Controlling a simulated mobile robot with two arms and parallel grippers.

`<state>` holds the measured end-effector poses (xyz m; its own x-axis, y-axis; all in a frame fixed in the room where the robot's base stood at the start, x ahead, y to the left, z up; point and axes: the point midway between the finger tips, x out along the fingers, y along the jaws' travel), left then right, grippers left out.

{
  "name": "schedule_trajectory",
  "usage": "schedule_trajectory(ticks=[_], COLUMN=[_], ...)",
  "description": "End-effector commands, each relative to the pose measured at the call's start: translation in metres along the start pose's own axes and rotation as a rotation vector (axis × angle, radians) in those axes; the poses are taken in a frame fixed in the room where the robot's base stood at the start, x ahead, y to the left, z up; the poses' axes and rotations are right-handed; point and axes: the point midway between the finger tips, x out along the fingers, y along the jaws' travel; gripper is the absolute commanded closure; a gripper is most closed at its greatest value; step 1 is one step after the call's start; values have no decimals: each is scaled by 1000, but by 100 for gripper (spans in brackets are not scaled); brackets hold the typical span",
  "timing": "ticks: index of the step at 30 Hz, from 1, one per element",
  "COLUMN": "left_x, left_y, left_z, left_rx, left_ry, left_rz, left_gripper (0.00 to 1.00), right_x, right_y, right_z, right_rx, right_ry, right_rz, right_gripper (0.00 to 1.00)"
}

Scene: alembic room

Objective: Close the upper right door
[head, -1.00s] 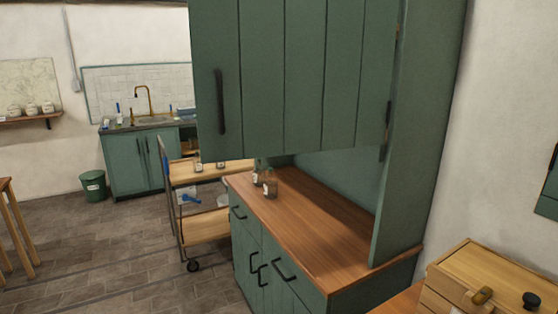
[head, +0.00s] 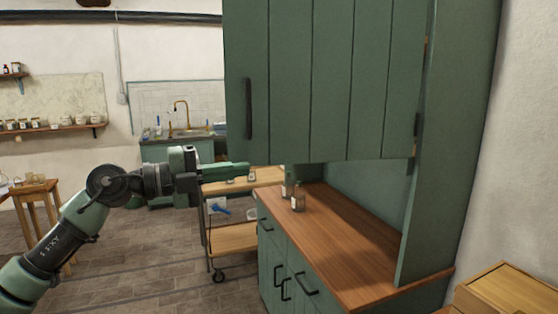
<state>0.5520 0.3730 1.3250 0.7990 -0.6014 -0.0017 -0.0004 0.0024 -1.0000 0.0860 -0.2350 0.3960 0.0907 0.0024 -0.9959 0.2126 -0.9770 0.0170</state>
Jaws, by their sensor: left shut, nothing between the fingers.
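The upper right door (head: 335,80) is a green planked panel that stands swung open, hinged on its right edge to the cabinet's side panel (head: 455,140). Its dark vertical handle (head: 248,108) is near its left edge. My left gripper (head: 246,169) is shut and empty, pointing right, just below the door's lower left corner in the picture. I cannot tell whether it touches the door. The door hides most of the upper cabinet's inside. My right gripper is not in view.
Below is a wooden countertop (head: 345,235) with small jars (head: 298,199) on it, over green drawers and doors. A wheeled cart (head: 232,238) stands left of the cabinet. A wooden box (head: 500,290) is at lower right. Open tiled floor (head: 140,265) lies to the left.

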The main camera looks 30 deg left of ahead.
Motion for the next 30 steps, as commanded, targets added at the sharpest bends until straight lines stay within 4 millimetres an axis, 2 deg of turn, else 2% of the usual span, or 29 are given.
schedule_trajectory(ticks=[5, 8, 17, 23, 30], left_x=[17, 34, 98, 105, 108], left_y=[-7, -9, -8, -3, 0], left_z=[0, 0, -1, 28, 38], left_rx=[-2, -4, -4, -7, -3], left_ry=[2, 2, 4, -1, 1], left_rz=[-4, -7, -8, -5, -3], left_gripper=[100, 100, 100, 100, 100], right_x=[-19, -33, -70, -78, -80], right_y=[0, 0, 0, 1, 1], right_z=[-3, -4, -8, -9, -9], right_rx=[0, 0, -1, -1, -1], right_ry=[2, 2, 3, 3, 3], right_rz=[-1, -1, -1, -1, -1], right_gripper=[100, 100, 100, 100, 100])
